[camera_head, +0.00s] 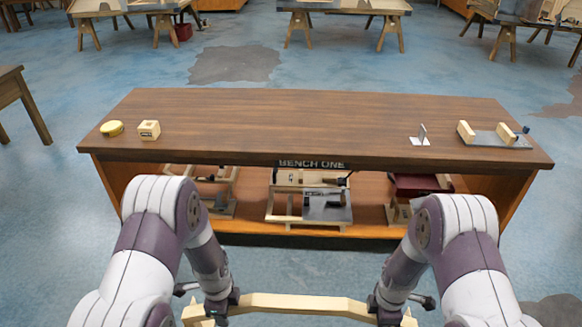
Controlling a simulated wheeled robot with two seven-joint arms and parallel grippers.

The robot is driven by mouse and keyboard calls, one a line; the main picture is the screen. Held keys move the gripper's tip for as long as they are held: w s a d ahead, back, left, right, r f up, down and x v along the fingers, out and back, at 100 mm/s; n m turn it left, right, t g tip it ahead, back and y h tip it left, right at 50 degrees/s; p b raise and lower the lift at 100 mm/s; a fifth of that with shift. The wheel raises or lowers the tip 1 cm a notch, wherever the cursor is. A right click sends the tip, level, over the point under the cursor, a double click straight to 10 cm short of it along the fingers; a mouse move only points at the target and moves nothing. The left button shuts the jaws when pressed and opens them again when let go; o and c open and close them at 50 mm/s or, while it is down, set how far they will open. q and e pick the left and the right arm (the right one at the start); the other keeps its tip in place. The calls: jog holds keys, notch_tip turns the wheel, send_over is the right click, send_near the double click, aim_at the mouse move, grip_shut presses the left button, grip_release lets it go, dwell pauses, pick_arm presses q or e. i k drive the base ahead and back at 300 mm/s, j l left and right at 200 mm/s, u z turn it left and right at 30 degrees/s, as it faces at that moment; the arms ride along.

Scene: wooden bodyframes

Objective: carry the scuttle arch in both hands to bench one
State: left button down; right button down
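The scuttle arch (300,303) is a pale wooden curved bar low at the bottom of the head view, in front of the bench. My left gripper (222,303) is at its left part and my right gripper (385,305) at its right part. Both appear closed around the bar, which hangs level between them; the fingertips are small and partly hidden. Bench one (280,120), a long brown wooden bench with a "BENCH ONE" label on its front edge, stands ahead. The arch is apart from it, on the near side.
The middle of the top is clear. Shelves below hold wooden frames (308,199) and a dark red box (420,184).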

aim_at(293, 133)
jog(key=i+j, duration=0.15)
jog(key=i, duration=0.8)
jog(key=i+j, duration=0.15)
jog(key=i, duration=0.8)
